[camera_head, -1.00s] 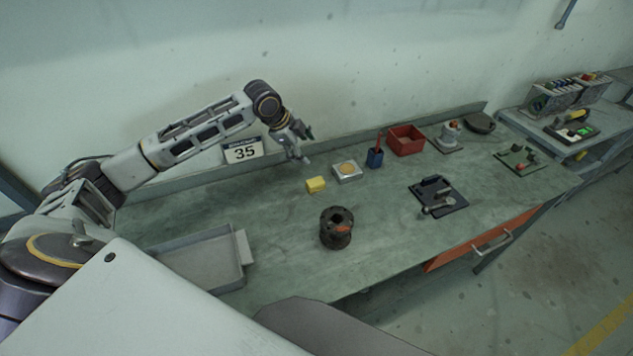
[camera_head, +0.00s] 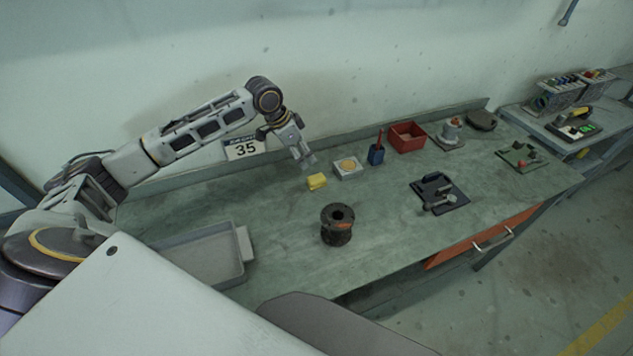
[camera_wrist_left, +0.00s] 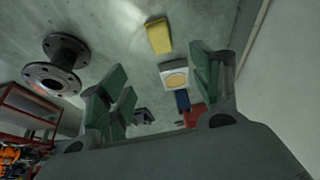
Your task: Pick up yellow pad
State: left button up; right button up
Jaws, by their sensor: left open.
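The yellow pad (camera_head: 317,181) is a small block lying on the green-grey workbench (camera_head: 285,225), left of a small white tray with a round tan disc (camera_head: 347,168). My left gripper (camera_head: 308,165) hangs just above and behind the pad, fingers pointing down, apart from it. In the left wrist view the yellow pad (camera_wrist_left: 159,36) shows beyond the fingertips, between the two green-lined fingers. The left gripper (camera_wrist_left: 160,80) is open and empty there. My right gripper is in neither view.
A dark flanged valve body (camera_head: 337,224) stands in front of the pad. A blue holder (camera_head: 376,156) and a red bin (camera_head: 407,137) stand to its right. A grey tray (camera_head: 205,258) lies at the left. The sign "35" (camera_head: 244,149) is behind the arm.

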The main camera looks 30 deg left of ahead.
pick_arm(q)
jog(key=shift+f, duration=0.1)
send_over(316, 178)
jog(key=s+a, duration=0.1)
jog(key=s, duration=0.1)
jog(key=shift+w+f+p, duration=0.15)
jog(key=shift+f+p, duration=0.05)
jog(key=shift+f, duration=1.75)
jog(key=shift+w+f+p, duration=0.1)
jog(key=shift+f+p, duration=0.05)
jog(key=shift+f, duration=1.8)
jog(key=shift+f, duration=0.1)
jog(key=shift+w+d+f, duration=0.1)
jog(key=shift+f, duration=0.5)
jog(key=shift+p+x, duration=0.5)
jog(key=shift+x, duration=1.4)
jog(key=shift+c, duration=0.3)
jog(key=shift+a, duration=0.2)
jog(key=c, duration=1)
